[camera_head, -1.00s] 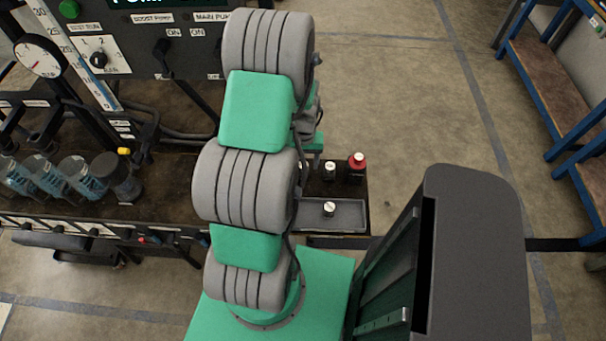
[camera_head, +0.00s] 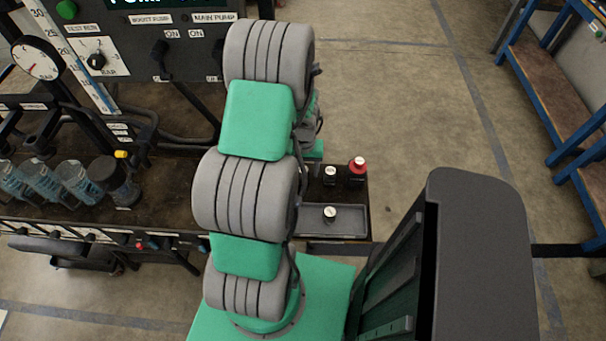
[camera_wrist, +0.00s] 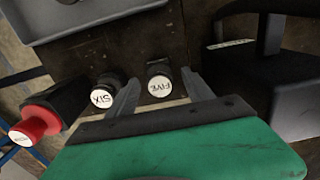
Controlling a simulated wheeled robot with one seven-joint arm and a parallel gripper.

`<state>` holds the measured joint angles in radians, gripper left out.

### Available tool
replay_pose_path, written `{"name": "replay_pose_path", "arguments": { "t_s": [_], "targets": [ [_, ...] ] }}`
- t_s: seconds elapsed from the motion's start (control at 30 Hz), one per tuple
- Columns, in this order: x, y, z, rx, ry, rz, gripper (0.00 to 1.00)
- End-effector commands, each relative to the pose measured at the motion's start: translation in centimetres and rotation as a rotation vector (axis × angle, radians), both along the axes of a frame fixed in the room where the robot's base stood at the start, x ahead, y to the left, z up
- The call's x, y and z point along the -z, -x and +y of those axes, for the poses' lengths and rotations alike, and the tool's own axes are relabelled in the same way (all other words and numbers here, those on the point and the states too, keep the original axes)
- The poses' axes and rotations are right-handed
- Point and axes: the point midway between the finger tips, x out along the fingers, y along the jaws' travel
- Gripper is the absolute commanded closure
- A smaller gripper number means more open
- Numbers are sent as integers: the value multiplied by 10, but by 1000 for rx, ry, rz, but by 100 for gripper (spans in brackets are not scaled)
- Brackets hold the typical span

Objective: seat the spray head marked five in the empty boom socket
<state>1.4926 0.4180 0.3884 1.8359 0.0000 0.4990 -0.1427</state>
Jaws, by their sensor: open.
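The spray head marked five (camera_wrist: 159,86) is a dark cylinder with a white cap lettered FIVE in the wrist view. It stands on the dark bench top. My gripper (camera_wrist: 160,77) is open, with one finger on each side of this head; I cannot tell whether either finger touches it. The head marked six (camera_wrist: 103,97) stands just left of the left finger. In the head view my own arm covers the gripper, and I cannot make out head five there. I cannot identify the empty boom socket in either view.
A red-topped dark bottle (camera_head: 357,166) stands by a dark white-capped head (camera_head: 329,174). A grey tray (camera_head: 352,226) holds another white-capped piece (camera_head: 330,213). Blue canisters (camera_head: 45,181) line the bench at left. A black block (camera_wrist: 255,90) stands right of the gripper.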

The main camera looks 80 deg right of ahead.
Motion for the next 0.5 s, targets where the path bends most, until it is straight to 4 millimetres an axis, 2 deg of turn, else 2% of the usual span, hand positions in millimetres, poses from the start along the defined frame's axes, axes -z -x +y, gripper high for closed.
{"name": "replay_pose_path", "arguments": {
  "t_s": [0.4,0.5],
  "targets": [
    [0,0,0,0,-1,0,40],
    [0,0,0,0,-1,0,47]
  ]
}}
